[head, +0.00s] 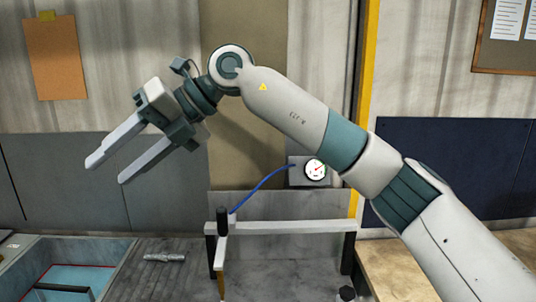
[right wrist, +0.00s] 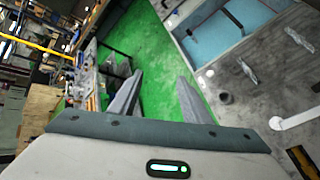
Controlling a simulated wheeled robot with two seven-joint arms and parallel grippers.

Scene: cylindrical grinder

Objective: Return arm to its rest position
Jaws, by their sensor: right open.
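My right arm comes in from the lower right of the head view, rises to an elbow-like bend near the top middle and points down to the left. My right gripper (head: 104,171) is open and empty, with its two long grey fingers apart, in the air in front of the wall. The right wrist view shows the same open fingers (right wrist: 155,82) with nothing between them and green floor beyond. My left gripper is not in view.
A gauge (head: 315,169) with a blue hose stands behind a white rail (head: 290,227). A small metal part (head: 164,257) lies on the grey surface. A blue-lined bin (head: 75,278) is at the lower left. A wooden surface (head: 392,268) is at the lower right.

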